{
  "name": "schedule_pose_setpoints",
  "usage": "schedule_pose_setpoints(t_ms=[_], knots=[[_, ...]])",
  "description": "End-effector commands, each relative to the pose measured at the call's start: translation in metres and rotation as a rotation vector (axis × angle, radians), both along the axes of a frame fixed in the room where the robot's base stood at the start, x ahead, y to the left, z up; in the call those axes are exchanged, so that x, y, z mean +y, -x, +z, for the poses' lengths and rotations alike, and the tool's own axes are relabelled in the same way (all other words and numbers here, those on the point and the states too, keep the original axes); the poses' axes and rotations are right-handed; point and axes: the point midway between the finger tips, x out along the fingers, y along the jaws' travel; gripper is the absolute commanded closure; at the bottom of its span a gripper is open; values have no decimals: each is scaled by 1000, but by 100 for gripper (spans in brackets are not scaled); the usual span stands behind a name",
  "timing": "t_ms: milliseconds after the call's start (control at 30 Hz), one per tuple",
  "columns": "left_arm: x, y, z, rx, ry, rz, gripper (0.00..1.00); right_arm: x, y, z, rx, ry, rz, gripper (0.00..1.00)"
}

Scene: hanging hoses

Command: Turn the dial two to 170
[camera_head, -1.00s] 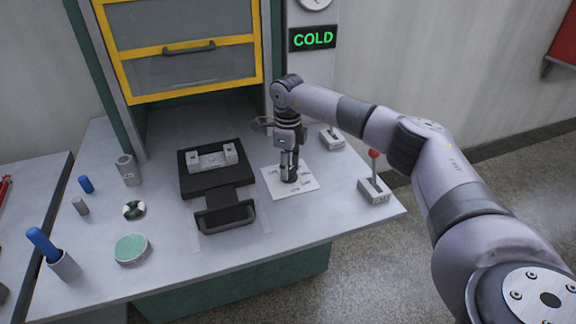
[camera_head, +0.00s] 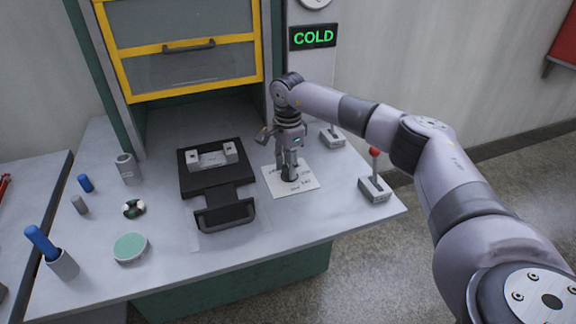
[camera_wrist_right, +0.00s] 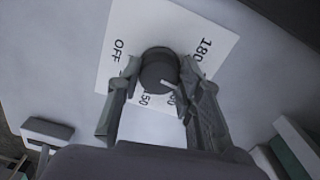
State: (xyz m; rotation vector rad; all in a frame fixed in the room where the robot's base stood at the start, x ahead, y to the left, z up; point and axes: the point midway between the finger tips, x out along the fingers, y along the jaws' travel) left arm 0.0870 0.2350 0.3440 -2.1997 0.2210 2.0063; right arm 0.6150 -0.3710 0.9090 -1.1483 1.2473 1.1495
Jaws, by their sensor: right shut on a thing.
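A dark round dial (camera_wrist_right: 157,66) stands on a white plate (camera_wrist_right: 185,25) printed with OFF, 180 and other figures partly covered by my fingers. The white mark on the dial points to the lower right in the right wrist view, towards a figure half hidden by a finger. My right gripper (camera_wrist_right: 160,72) is shut on the dial, one finger on each side. In the head view the dial (camera_head: 290,179) shows low under the upright right gripper (camera_head: 289,168), on its white plate (camera_head: 306,181). My left gripper is not in view.
A lever box with a red knob (camera_head: 375,188) and another lever box (camera_head: 332,138) stand right of the dial. A black tray fixture (camera_head: 215,172) lies to its left. A green COLD display (camera_head: 313,38) is behind. Cylinders and round pieces stand further left.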

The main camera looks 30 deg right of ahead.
Motion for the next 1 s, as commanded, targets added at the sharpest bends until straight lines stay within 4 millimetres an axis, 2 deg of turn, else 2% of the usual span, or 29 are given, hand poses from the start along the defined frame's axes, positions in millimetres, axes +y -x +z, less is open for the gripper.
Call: schedule_pose_setpoints(t_ms=[300, 767, 800, 1000], knots=[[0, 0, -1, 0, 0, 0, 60, 0, 0, 1, -3, -1, 94, 94], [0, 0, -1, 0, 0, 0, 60, -1, 0, 1, -4, 0, 107, 94], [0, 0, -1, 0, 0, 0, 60, -1, 0, 1, -4, 0, 107, 65], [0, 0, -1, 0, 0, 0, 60, 0, 0, 1, -2, 0, 107, 52]])
